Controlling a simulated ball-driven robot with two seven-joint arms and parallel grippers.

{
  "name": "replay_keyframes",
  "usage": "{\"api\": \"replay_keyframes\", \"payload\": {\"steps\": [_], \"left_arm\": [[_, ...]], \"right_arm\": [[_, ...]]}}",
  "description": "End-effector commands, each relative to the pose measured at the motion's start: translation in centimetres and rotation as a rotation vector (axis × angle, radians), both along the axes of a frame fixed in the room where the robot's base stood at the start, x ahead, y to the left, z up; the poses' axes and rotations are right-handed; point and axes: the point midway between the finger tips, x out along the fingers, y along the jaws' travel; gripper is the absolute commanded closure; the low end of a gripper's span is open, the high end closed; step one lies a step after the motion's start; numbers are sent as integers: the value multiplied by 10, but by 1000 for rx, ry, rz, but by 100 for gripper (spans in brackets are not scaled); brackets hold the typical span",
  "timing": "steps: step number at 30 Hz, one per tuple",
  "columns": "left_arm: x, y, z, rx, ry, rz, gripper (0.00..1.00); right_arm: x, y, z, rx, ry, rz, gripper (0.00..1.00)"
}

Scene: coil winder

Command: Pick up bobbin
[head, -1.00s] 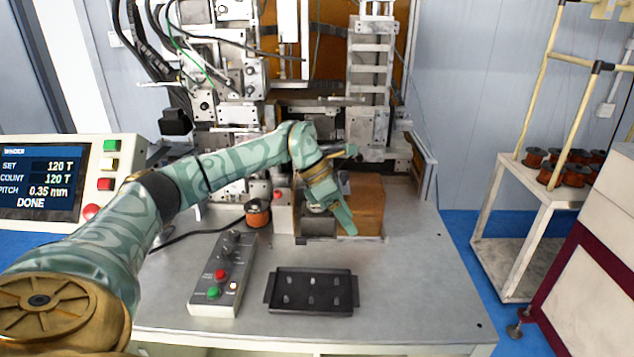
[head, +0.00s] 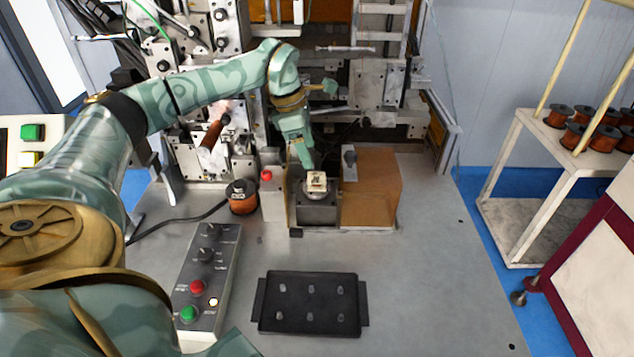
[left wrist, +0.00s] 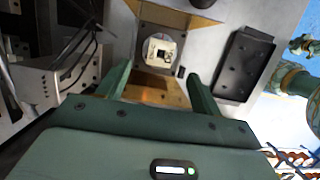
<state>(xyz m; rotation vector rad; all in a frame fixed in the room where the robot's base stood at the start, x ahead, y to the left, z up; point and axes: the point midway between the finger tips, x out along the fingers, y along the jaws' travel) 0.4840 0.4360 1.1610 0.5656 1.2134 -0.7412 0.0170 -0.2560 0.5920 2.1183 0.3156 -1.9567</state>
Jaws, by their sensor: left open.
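The bobbin (head: 316,182), a small cream square-flanged piece, sits on a grey holder (head: 317,208) in front of the winder. My left gripper (head: 305,160) is just behind and above it in the head view, pointing down, apart from it. In the left wrist view the left gripper (left wrist: 160,80) shows two green fingers spread apart with nothing between them. The bobbin (left wrist: 161,51) lies beyond the fingertips there, between their lines. Part of my other arm (left wrist: 301,80) shows at the right edge of that view; its jaws are not clear.
A brown block (head: 370,195) stands right of the holder. A red-buttoned post (head: 273,195) and a copper wire spool (head: 242,197) stand left. A control box (head: 207,270) and black tray (head: 311,303) with several small pegs lie in front. The table's right side is clear.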

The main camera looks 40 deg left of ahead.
Motion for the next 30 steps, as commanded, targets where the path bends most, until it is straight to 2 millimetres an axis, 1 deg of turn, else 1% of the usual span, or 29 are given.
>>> {"api": "replay_keyframes", "payload": {"steps": [1, 3, 9, 15, 18, 26, 27, 29, 30], "left_arm": [[1, -3, -12, -1, 3, -2, 34], [3, -5, -21, -1, 2, 0, 34], [6, -8, -36, -1, 0, 0, 34], [7, -13, -69, -2, 2, 0, 34], [10, -15, -79, -2, 1, -1, 34], [10, -15, -82, -1, 0, 1, 34], [10, -15, -82, -1, 0, 1, 45], [10, -15, -82, -1, 0, 1, 62], [10, -15, -81, -1, 0, 1, 73]], "right_arm": [[0, -1, -3, -1, 1, 0, 100], [1, -1, -4, -1, 0, 0, 100], [5, 0, -5, -1, -8, 1, 100], [5, 0, -8, 1, -7, 1, 100], [5, 2, -9, 3, -7, 0, 100], [6, 7, -9, 10, -8, 0, 100], [6, 7, -9, 10, -8, 0, 100], [6, 7, -9, 10, -8, 0, 100], [6, 7, -9, 10, -8, 0, 100]]}}
